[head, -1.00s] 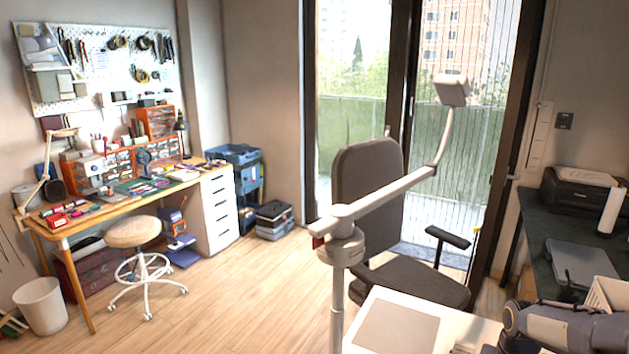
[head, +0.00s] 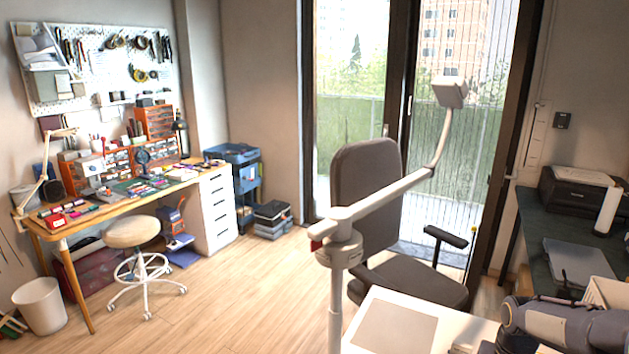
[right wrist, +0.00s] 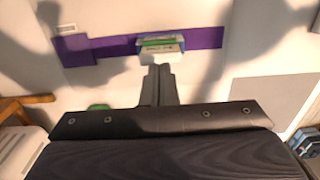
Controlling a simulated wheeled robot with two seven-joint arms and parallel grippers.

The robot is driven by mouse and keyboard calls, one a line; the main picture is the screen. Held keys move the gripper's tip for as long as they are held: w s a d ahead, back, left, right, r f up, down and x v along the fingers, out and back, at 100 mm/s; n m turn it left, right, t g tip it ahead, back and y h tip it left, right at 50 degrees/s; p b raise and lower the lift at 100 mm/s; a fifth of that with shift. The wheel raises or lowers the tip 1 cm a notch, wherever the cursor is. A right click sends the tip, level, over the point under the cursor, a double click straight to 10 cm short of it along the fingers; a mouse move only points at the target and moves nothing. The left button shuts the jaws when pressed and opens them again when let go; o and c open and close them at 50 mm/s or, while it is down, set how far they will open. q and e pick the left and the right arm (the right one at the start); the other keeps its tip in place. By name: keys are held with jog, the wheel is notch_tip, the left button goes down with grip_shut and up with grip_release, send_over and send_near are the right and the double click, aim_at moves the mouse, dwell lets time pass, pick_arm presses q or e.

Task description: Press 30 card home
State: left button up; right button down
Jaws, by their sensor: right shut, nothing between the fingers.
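In the right wrist view, a small white block with a green top (right wrist: 161,45) sits on a purple strip (right wrist: 205,39) across a pale surface. Print on its white face is too small to read, so I cannot tell whether it is the 30 card. My right gripper (right wrist: 160,69) is shut and empty. Its fingertips are at the near lower edge of the white block; whether they touch it I cannot tell. In the head view my right arm shows at the lower right, with its gripper out of sight. My left gripper is in neither view.
In the head view a white table (head: 455,328) with a beige mat (head: 395,328) stands in front. A grey chair (head: 367,190) is behind it, and a lamp arm (head: 400,190) crosses above. A dark side table (head: 540,228) with a laptop (head: 580,262) is at the right.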

notch_tip(320, 180, up, 6)
jog(key=p, duration=0.4)
dwell(0.3)
jog(key=s+a+r+n+t+y, duration=0.2)
jog(key=s+a+r+t, duration=0.1)
jog(key=s+a+r, duration=0.55)
jog(key=s+a+r+n+t+y, duration=0.1)
jog(key=s+a+r+n+t, duration=0.1)
jog(key=s+a, duration=0.7)
jog(key=s, duration=0.4)
jog(key=shift+t+y, duration=0.3)
jog(key=shift+y, duration=0.1)
jog(key=shift+s+d, duration=0.1)
jog(key=shift+s, duration=0.05)
